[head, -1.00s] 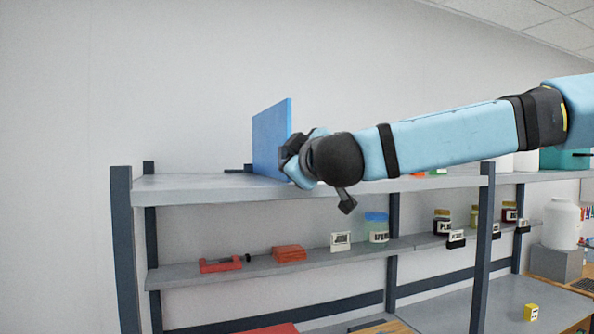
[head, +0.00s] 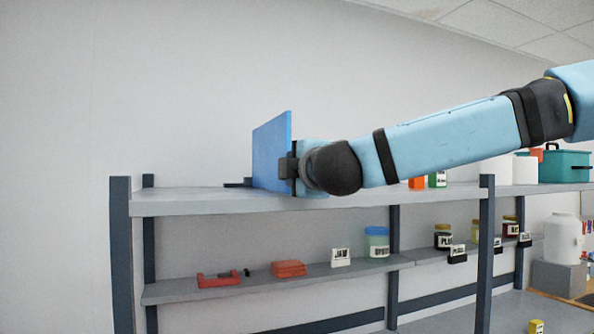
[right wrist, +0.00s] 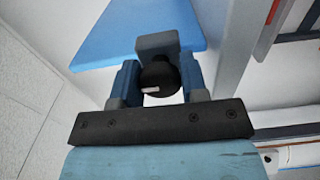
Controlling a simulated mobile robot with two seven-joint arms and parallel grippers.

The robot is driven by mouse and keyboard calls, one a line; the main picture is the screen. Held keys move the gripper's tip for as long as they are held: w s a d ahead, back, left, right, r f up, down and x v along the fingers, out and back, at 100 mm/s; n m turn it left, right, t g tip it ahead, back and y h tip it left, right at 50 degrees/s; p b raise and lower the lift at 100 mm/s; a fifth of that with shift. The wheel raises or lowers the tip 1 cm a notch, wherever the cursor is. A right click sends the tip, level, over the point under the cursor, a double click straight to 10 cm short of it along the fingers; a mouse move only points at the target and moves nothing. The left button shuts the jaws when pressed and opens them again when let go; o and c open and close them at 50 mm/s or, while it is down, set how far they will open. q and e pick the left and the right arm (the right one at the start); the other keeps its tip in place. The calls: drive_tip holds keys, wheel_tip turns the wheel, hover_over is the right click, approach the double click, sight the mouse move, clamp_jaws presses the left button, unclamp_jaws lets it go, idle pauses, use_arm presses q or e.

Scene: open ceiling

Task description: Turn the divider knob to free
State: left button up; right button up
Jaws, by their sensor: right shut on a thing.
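The blue divider (head: 271,152) stands upright on the top shelf in the head view. It also shows in the right wrist view (right wrist: 150,25). The divider knob (right wrist: 159,78) is round and black with a small pale mark, in front of a dark grey block on the divider. My right gripper (right wrist: 159,86) is shut on the knob, one blue finger on each side. In the head view my right gripper (head: 300,168) is at the divider's right edge, and my wrist hides the knob. My left gripper is not in view.
The top shelf (head: 165,202) runs under my right forearm. The lower shelf (head: 330,275) holds red parts (head: 290,269), a small label stand (head: 340,257) and jars (head: 376,242). A teal box (head: 566,166) stands at the far right. The wall left of the divider is clear.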

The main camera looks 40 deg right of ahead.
idle(0.5)
drive_tip(key=o, duration=0.9)
drive_tip(key=shift+s, duration=0.1)
drive_tip(key=b+v, duration=0.1)
drive_tip(key=v, duration=1.2)
drive_tip(key=shift+s, duration=0.35)
